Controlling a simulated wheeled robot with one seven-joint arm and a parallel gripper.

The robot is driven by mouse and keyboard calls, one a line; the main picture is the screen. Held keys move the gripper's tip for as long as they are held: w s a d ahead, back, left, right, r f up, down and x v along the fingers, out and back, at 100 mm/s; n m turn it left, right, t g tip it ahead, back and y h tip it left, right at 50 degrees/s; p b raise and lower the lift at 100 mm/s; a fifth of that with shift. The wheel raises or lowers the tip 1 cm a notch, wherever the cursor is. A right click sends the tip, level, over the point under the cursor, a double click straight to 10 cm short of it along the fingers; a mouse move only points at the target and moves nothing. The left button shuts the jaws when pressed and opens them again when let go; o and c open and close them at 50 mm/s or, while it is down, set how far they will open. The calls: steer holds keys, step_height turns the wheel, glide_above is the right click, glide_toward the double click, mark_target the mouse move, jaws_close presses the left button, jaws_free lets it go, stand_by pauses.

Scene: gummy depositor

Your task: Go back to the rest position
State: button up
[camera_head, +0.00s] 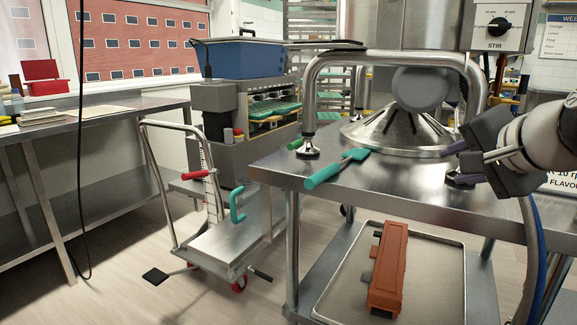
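My gripper (460,163) reaches in from the right edge, above the right part of the steel table (405,185). Its two dark purple fingertips point left and stand apart, with nothing seen between them. A ribbed steel cone (400,140) with a grey round cap stands on the table just left of the gripper. A teal-handled spatula (335,170) lies at the table's left edge, apart from the gripper.
A tray (445,290) with an orange-brown mould-like block (389,268) is on the lower shelf. A steel tube frame (312,95) arches over the cone. The STIR control box (500,28) is above the gripper. A trolley (225,240) stands left on open floor.

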steer(key=s+a+f+n+g, duration=0.2)
steer(key=s+a+f+n, duration=0.2)
steer(key=f, duration=0.5)
steer(key=s+a+f+n+g, duration=0.2)
steer(key=s+a+f+n, duration=0.2)
steer(key=f, duration=0.5)
steer(key=s+a+f+n+g+h, duration=0.1)
steer(key=s+a+f+n, duration=0.3)
steer(key=f, duration=0.5)
steer(key=shift+s+a+f+g, duration=0.4)
steer(key=shift+s+g, duration=0.3)
steer(key=shift+s, duration=0.35)
